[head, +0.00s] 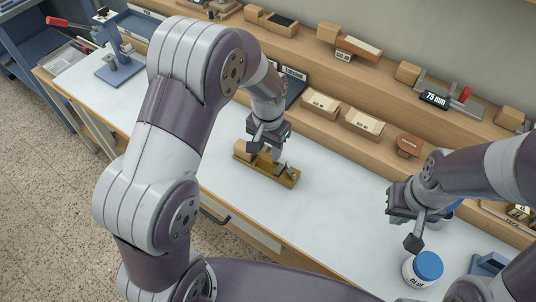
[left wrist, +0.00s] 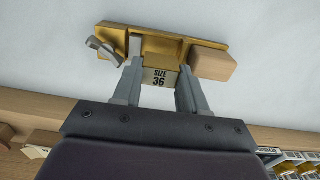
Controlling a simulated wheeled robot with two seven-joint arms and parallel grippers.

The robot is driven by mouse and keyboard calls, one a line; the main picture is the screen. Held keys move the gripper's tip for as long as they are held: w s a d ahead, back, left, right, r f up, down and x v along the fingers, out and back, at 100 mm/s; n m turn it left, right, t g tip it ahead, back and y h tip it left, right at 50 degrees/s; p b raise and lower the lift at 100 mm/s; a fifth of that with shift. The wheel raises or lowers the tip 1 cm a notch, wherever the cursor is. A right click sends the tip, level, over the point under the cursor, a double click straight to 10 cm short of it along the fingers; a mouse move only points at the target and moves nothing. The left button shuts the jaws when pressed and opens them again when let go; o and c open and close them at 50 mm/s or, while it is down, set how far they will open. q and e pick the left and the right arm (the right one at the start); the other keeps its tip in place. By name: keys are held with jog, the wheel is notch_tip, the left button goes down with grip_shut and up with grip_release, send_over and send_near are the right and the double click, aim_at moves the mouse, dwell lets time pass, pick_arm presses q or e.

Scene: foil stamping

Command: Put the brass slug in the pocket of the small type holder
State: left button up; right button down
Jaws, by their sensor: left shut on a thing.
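The small type holder (head: 280,177) is a brass-coloured bar with a wooden block at one end and a grey lever clamp at the other. It lies on the white bench top, and it also shows in the left wrist view (left wrist: 160,44). My left gripper (head: 266,153) is over it, fingers pointing down at its middle. My right gripper (head: 412,222) is apart, above the bench at right.
A blue-lidded glue jar (head: 424,269) stands by my right gripper. A wooden shelf behind carries trays, blocks and a 75 mm gauge (head: 434,99). A blue press (head: 119,66) stands at the back left. The bench between the holder and the jar is clear.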

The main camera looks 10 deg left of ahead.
aim_at(268, 151)
pick_arm(q)
notch_tip(268, 151, down, 4)
jog(key=shift+r, duration=0.15)
jog(key=shift+s, duration=0.15)
